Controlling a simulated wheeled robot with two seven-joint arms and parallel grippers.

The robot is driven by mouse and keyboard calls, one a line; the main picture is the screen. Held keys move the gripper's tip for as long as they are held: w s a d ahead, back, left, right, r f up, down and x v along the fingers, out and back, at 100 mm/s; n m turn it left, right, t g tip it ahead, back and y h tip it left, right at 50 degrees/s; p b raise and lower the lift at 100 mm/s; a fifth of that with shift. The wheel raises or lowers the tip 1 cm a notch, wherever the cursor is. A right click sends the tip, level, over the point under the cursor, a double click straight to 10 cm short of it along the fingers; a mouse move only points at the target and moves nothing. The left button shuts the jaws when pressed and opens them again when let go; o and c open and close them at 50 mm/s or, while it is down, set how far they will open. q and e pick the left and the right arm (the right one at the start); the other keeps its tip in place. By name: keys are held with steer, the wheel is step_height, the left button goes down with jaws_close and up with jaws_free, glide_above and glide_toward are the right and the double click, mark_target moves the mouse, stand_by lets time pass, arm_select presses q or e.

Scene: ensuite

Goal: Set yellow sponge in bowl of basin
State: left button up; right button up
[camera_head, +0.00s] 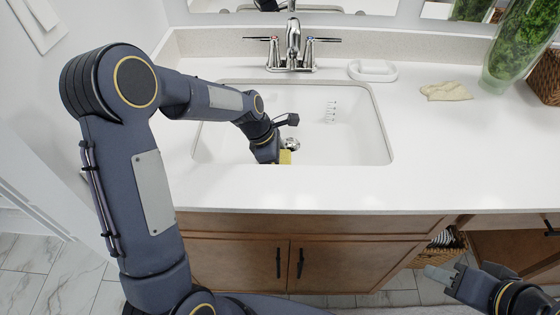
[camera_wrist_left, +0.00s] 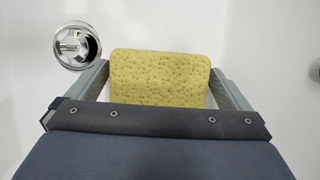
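The white basin (camera_head: 350,135) is sunk into the counter, and its bowl is clear apart from my arm and the sponge. My left gripper (camera_head: 283,158) reaches down into the bowl near its front. The yellow sponge (camera_head: 286,156) shows just past the gripper, partly hidden by it. In the left wrist view the sponge (camera_wrist_left: 160,78) sits between the two fingers of my left gripper (camera_wrist_left: 160,85), with a fingertip against each side. I cannot tell whether the sponge touches the basin floor. My right gripper (camera_head: 432,272) is empty, low in front of the cabinet.
The metal drain (camera_wrist_left: 76,46) lies beside the sponge. The faucet (camera_head: 293,45) stands behind the basin. A white soap dish (camera_head: 372,71), a beige cloth (camera_head: 446,91) and a glass vase of greenery (camera_head: 520,45) stand to the right. The front right counter (camera_head: 470,150) is clear.

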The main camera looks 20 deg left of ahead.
arm_select(q)
steer(key=shift+r, duration=0.1)
steer(key=p+v, duration=0.1)
steer(key=v, duration=1.1)
steer(key=shift+p, duration=0.4)
steer(key=shift+r, duration=0.1)
